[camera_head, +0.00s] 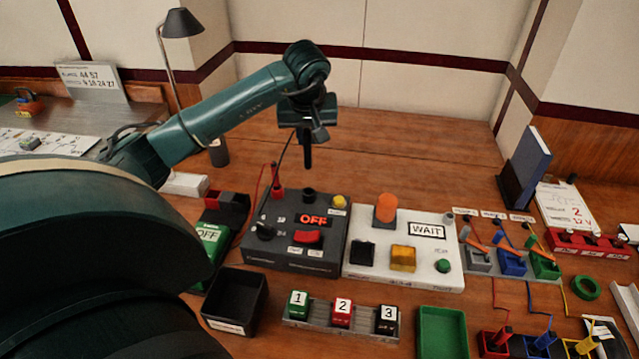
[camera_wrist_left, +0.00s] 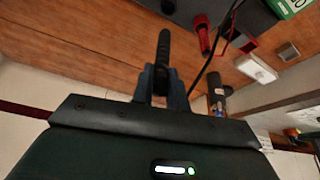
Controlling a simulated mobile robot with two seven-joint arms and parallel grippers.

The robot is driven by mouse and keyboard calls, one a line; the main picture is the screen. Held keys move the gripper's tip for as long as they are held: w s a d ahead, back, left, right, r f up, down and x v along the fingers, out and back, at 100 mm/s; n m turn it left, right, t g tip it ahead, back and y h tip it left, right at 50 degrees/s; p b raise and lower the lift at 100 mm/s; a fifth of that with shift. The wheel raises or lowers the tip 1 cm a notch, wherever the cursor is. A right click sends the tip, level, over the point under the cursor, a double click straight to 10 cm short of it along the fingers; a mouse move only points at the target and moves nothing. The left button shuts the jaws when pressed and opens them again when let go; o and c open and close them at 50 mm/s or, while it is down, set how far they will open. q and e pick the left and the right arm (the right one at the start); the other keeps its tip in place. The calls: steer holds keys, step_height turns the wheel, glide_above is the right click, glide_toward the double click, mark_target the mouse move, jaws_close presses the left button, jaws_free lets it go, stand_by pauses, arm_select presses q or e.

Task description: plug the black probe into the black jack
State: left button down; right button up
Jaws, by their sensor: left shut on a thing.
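My left gripper (camera_head: 307,127) is shut on the black probe (camera_head: 308,156) and holds it in the air, tip down. The probe also shows in the left wrist view (camera_wrist_left: 163,50), between the fingers. The black jack (camera_head: 309,194) is a short round socket at the back edge of the dark grey meter box (camera_head: 291,268). The probe hangs above and apart from it; whether it is exactly over the opening I cannot tell. A black cable (camera_head: 278,163) runs from the box up towards the gripper. My right gripper is out of view.
A red plug with a red lead (camera_head: 277,191) stands left of the black jack. A white panel (camera_head: 430,219) with an orange cylinder (camera_head: 386,208) adjoins the box on the right. The table behind is clear. A lamp (camera_head: 181,23) stands at the back left.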

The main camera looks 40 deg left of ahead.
mark_target(308, 168)
arm_select(q)
step_height(308, 168, down, 9)
steer(key=shift+s+f+p, duration=0.1)
steer(key=shift+s+p, duration=0.05)
steer(key=shift+p, duration=0.3)
steer(key=shift+f, duration=0.25)
steer(key=shift+f, duration=0.2)
steer(key=c, duration=1.4)
jaws_free()
